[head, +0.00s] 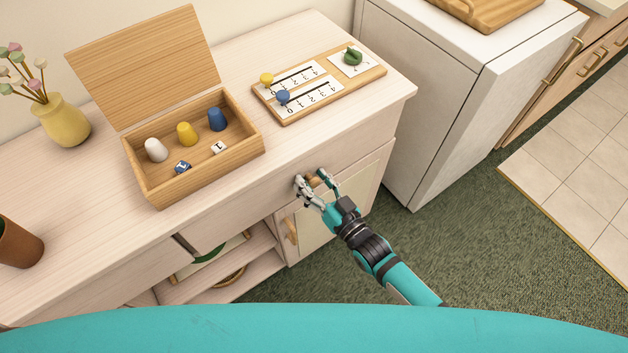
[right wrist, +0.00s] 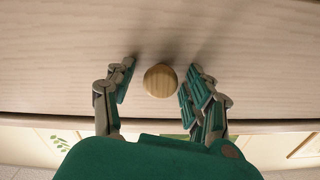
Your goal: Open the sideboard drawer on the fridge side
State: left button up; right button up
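The sideboard (head: 80,215) has a pale wood drawer front (head: 360,150) at its right end, beside the white fridge (head: 425,110). The drawer looks shut, with no clear gap along its top. Its round wooden knob (head: 314,182) is partly covered by my right gripper (head: 310,178). In the right wrist view the knob (right wrist: 160,80) sits between the spread fingers of that gripper (right wrist: 161,68), with a gap on the left and a smaller one on the right. My right gripper is open and holds nothing. My left gripper is not in view.
On the sideboard top stand an open wooden box (head: 200,180) with game pieces, a counting board (head: 372,78), a yellow vase (head: 65,122) and a brown cup (head: 18,245). A cabinet door (head: 335,205) and open shelves lie below. Green carpet (head: 440,225) in front is clear.

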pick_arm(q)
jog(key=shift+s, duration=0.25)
pick_arm(e)
grip_shut()
jog(key=shift+s+d, duration=0.3)
jog(key=shift+s, duration=0.15)
pick_arm(q)
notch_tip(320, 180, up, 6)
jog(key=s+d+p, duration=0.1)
jog(key=p, duration=0.5)
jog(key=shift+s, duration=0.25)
pick_arm(e)
jog(key=v, duration=2.9)
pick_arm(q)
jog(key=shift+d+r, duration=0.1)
pick_arm(e)
jog(key=shift+s+d, duration=0.1)
jog(key=shift+d, duration=0.05)
